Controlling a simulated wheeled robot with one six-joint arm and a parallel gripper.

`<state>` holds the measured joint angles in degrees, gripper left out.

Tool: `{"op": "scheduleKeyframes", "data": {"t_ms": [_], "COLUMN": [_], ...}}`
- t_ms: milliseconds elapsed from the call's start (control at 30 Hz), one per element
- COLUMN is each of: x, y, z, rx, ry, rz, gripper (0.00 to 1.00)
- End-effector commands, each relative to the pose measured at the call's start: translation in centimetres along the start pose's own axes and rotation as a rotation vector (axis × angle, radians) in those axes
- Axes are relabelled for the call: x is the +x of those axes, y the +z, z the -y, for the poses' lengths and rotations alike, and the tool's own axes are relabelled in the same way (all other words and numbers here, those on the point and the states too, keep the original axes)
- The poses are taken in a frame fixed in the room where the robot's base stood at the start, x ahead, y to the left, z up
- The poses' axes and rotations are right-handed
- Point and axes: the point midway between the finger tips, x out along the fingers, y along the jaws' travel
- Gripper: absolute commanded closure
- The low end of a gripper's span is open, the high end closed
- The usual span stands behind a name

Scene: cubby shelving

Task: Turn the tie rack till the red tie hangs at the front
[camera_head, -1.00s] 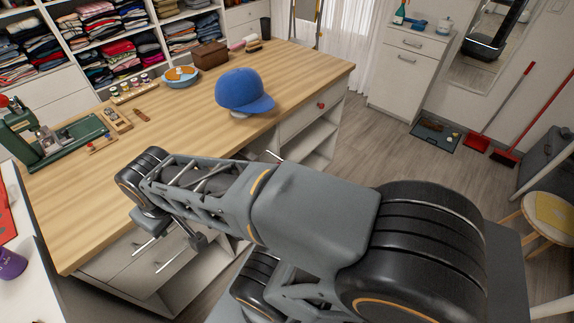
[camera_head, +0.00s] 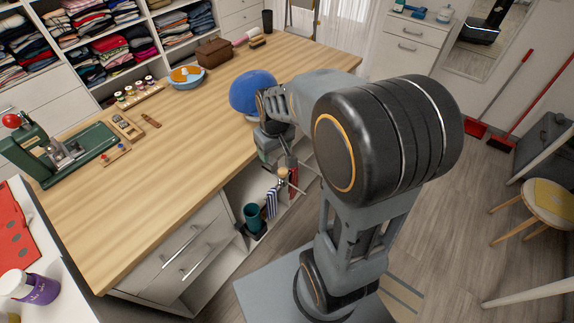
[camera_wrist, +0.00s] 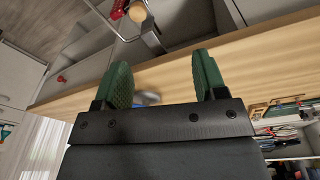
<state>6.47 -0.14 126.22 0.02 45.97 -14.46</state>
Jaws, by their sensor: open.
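The tie rack (camera_head: 283,173) stands in the open shelf space under the front of the wooden table, with a round wooden knob and thin metal arms. The red tie (camera_head: 293,181) hangs on its right side, and a blue-and-white striped tie (camera_head: 271,204) hangs front left. My gripper (camera_head: 267,150) is above the rack, partly hidden by my arm. In the wrist view its green fingers (camera_wrist: 162,72) are apart with nothing between them. There the rack's wooden knob (camera_wrist: 152,39) lies beyond the fingertips, with a red piece (camera_wrist: 118,9) beside it.
The wooden table (camera_head: 150,190) overhangs the rack, its front edge close to my gripper. A blue cap (camera_head: 248,92) sits on it behind my wrist. A teal cup (camera_head: 253,217) stands in the shelf left of the ties.

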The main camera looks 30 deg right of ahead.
Motion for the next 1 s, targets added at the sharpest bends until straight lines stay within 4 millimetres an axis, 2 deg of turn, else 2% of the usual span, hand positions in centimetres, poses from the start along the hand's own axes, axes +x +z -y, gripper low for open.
{"op": "scheduleKeyframes", "data": {"t_ms": [133, 400, 667, 1000], "x": [2.6, 6.8, 10.3, 16.7], "y": [-2.3, -3.6, -3.3, -2.5], "z": [-2.8, -5.4, -5.7, -5.4], "rx": [-0.036, -0.083, -0.093, -0.093], "ry": [-0.015, -0.037, -0.043, -0.043], "rz": [0.069, 0.127, 0.138, 0.137], "gripper": [0.35, 0.35, 0.35, 0.35]}}
